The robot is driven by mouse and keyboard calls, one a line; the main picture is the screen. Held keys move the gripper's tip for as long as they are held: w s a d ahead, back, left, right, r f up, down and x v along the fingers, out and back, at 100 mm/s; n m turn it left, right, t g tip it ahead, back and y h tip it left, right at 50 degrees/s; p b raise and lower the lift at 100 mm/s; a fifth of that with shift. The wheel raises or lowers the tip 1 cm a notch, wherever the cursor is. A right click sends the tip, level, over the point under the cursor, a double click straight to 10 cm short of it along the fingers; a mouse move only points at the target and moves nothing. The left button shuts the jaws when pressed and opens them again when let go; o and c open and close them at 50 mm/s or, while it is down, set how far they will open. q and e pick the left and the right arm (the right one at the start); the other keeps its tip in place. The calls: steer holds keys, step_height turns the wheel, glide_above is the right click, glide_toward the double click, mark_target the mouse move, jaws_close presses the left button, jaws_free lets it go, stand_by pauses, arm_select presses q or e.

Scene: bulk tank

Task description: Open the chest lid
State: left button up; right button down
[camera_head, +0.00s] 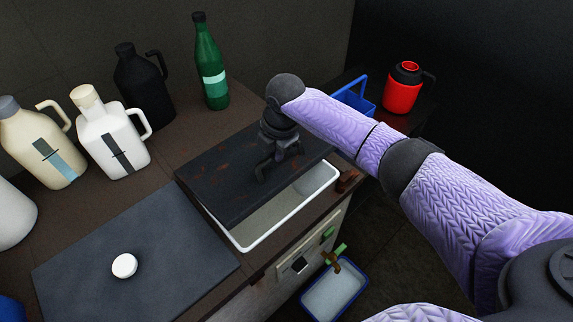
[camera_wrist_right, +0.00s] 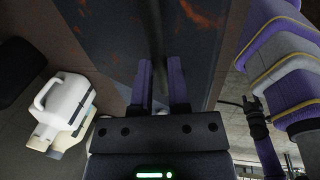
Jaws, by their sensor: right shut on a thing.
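The chest lid (camera_head: 225,185) is a dark, rust-stained panel over a white-rimmed chest (camera_head: 290,213) set in the counter. The lid sits raised at its front, and a gap shows the chest's pale inside along the front and right. My right gripper (camera_head: 277,165) is on the lid's upper face, right of its middle, its fingers pointing down. In the right wrist view the two fingers (camera_wrist_right: 160,85) are close together around a dark, narrow part of the lid (camera_wrist_right: 100,35). What exactly lies between them is hard to make out. My left gripper is out of view.
A grey slab (camera_head: 135,255) with a white cap (camera_head: 124,266) lies left of the chest. Several jugs and a green bottle (camera_head: 210,65) stand behind. A red jug (camera_head: 403,88) and a blue basket (camera_head: 353,99) are at the right. A blue-rimmed tub (camera_head: 333,292) is below the front.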

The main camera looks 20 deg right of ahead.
steer(key=w+a+r+b, duration=0.1)
steer(key=w+a+r, duration=0.1)
steer(key=w+r, duration=0.2)
steer(key=shift+w+r, duration=0.35)
steer(key=shift+r, duration=0.15)
